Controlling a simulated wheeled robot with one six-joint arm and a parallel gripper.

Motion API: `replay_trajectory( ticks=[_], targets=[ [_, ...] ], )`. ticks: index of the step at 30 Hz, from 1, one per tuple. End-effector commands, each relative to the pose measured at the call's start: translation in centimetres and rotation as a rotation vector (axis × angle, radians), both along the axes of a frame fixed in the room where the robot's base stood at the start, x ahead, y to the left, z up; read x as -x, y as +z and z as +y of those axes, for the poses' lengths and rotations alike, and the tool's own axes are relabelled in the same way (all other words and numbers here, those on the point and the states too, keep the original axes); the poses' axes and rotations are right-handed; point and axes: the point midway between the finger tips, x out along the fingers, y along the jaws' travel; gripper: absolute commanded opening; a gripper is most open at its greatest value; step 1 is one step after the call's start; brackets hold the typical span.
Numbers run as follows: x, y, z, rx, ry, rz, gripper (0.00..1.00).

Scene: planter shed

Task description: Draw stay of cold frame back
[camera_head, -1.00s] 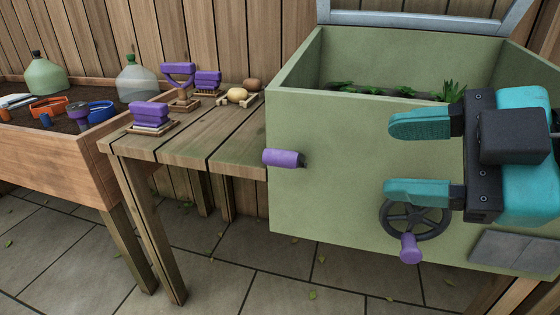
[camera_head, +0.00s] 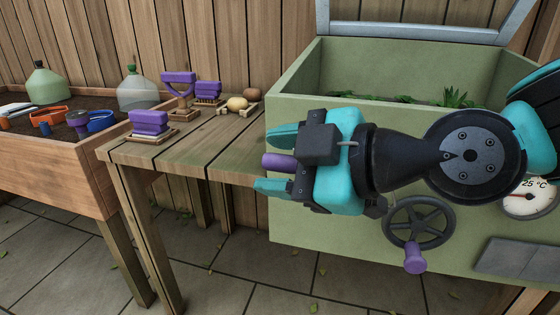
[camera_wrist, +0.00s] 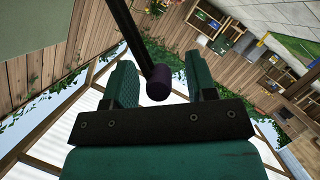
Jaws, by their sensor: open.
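The cold frame (camera_head: 345,215) is a green box with its grey-framed lid (camera_head: 420,28) raised. A purple grip (camera_head: 278,161) sits at the left end of its front. In the wrist view, this grip (camera_wrist: 158,83) is dark purple on the end of a black rod (camera_wrist: 137,35). My gripper (camera_head: 262,161) is open, with one teal finger above the grip and one below in the head view. In the wrist view, the grip shows between the two fingers (camera_wrist: 165,84), with a gap on each side. My wrist hides part of the box front.
A black handwheel (camera_head: 418,222) with a purple knob sits below my wrist, and a dial gauge (camera_head: 529,198) at right. A wooden bench (camera_head: 180,155) at left carries purple-handled brushes (camera_head: 150,122). A soil-filled planter (camera_head: 50,160) stands further left.

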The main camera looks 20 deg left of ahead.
Motion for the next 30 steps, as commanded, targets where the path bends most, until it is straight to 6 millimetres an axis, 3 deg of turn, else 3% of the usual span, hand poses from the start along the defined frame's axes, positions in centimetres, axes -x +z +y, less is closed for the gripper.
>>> replay_trajectory(
  ticks=[3, 4, 10, 16, 30],
  targets=[
    [0.0, 0.0, 0.0, 0.0, 0.0, 0.0, 0.52],
    [0.0, 0.0, 0.0, 0.0, 0.0, 0.0, 0.47],
    [0.0, 0.0, 0.0, 0.001, 0.001, 0.0, 0.01],
    [0.2, -0.4, 0.0, 0.0, 0.002, -0.008, 0.0],
    [1.4, -4.0, -0.1, -0.005, 0.006, -0.224, 0.0]
  ],
)
